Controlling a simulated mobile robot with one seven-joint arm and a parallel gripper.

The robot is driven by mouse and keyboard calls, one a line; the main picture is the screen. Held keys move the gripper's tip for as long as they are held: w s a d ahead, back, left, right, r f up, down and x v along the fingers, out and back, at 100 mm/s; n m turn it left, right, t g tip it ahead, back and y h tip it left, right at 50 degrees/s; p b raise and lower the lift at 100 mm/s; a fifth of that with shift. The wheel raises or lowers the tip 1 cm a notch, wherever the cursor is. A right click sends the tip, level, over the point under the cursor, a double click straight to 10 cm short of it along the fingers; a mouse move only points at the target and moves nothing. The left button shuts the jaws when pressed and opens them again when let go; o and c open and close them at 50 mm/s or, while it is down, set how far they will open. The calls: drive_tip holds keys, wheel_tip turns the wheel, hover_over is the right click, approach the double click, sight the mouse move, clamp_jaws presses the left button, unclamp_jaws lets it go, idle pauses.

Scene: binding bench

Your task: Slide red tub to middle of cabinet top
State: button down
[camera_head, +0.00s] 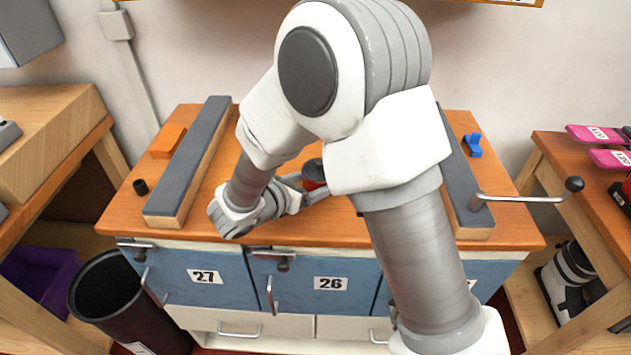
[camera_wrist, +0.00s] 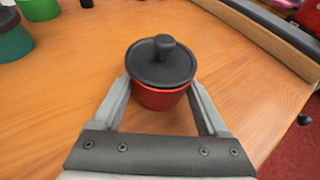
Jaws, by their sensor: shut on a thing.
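The red tub (camera_wrist: 160,98) with a black knobbed lid (camera_wrist: 160,62) stands upright on the orange wooden cabinet top (camera_head: 330,232). In the head view the red tub (camera_head: 312,180) is partly hidden behind my arm. My gripper (camera_wrist: 160,88) is shut on the red tub, with one finger on each side of its body below the lid. In the head view my gripper (camera_head: 308,190) reaches in low from the left, close to the cabinet top.
Two long grey-topped rails (camera_head: 190,160) (camera_head: 462,185) flank the middle of the top. An orange block (camera_head: 167,140) and a small black cup (camera_head: 141,187) lie left of them, a blue piece (camera_head: 472,145) right. Green containers (camera_wrist: 38,8) show in the wrist view. A crank handle (camera_head: 530,198) juts out right.

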unclamp_jaws()
